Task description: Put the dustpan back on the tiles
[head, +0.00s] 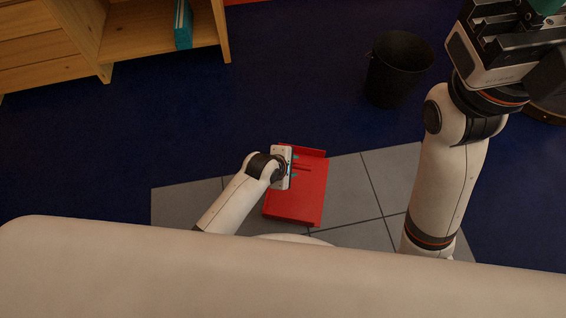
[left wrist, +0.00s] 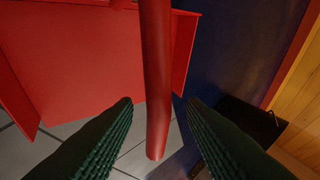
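The red dustpan (head: 308,198) shows in the head view over the grey tiles (head: 345,190), its top end reaching the tiles' edge by the blue floor. My left gripper (head: 288,168) is above it and hides part of it. In the left wrist view, the dustpan's red pan (left wrist: 85,60) and round handle (left wrist: 157,80) show. The handle lies between the two dark ribbed fingers, with a gap on each side, so the gripper is open around it. I cannot tell whether the pan rests flat on the tiles. My right gripper (head: 503,42) is raised at the top right; its opening is unclear.
A black bucket (head: 398,68) stands on the blue floor behind the tiles. A wooden shelf (head: 150,35) with a teal item (head: 183,24) is at the upper left. The blue floor between shelf and tiles is clear.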

